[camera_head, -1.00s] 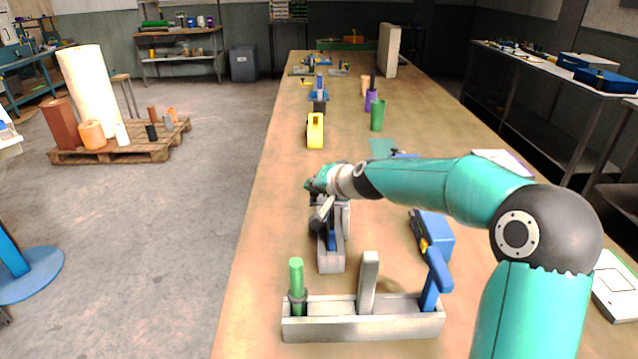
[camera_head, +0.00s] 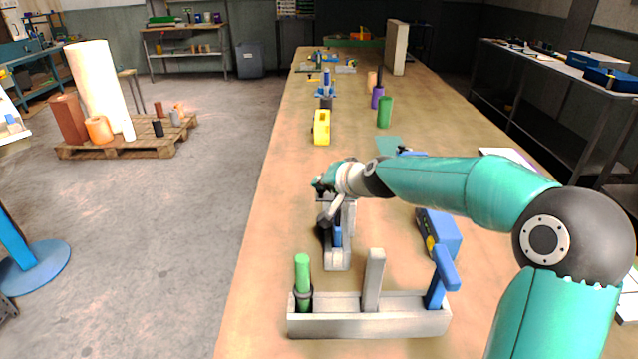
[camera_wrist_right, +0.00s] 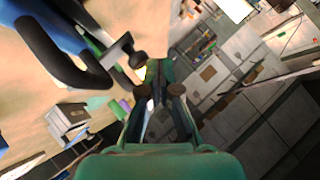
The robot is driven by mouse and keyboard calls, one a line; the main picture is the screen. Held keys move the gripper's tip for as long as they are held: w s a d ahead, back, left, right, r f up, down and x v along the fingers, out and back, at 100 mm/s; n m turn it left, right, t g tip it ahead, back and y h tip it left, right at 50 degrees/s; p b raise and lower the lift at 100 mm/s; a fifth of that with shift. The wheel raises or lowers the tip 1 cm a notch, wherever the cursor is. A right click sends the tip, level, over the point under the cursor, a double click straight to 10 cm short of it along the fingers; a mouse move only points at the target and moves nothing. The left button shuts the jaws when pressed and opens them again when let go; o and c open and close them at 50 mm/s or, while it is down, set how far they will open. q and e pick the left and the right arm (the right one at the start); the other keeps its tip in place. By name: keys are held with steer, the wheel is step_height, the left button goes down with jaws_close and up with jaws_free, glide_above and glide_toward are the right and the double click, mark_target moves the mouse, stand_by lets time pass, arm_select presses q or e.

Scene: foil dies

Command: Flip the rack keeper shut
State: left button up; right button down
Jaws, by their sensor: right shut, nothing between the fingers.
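My right gripper (camera_head: 319,184) is small in the head view, at the end of the teal arm, above the far end of a narrow grey stand (camera_head: 337,261) with a blue part (camera_head: 338,237). It also shows in the right wrist view (camera_wrist_right: 160,91), its fingers together and empty. A grey lever and a dark curved part (camera_head: 325,233) show at the stand. A blue part with a dark loop (camera_wrist_right: 75,65) and a grey bar with a knob are in the wrist view, apart from my fingers. I cannot tell which piece is the keeper. My left gripper is out of view.
A grey rack (camera_head: 390,326) at the front holds a green cylinder (camera_head: 302,276), a grey post (camera_head: 373,281) and a tilted blue piece (camera_head: 441,277). A blue box (camera_head: 439,235) lies right of the stand. A yellow object (camera_head: 321,128) stands farther back. The table's left edge is near.

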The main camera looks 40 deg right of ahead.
steer(key=v, duration=1)
steer(key=shift+f, duration=0.1)
steer(key=x, duration=0.8)
steer(key=shift+w, duration=0.15)
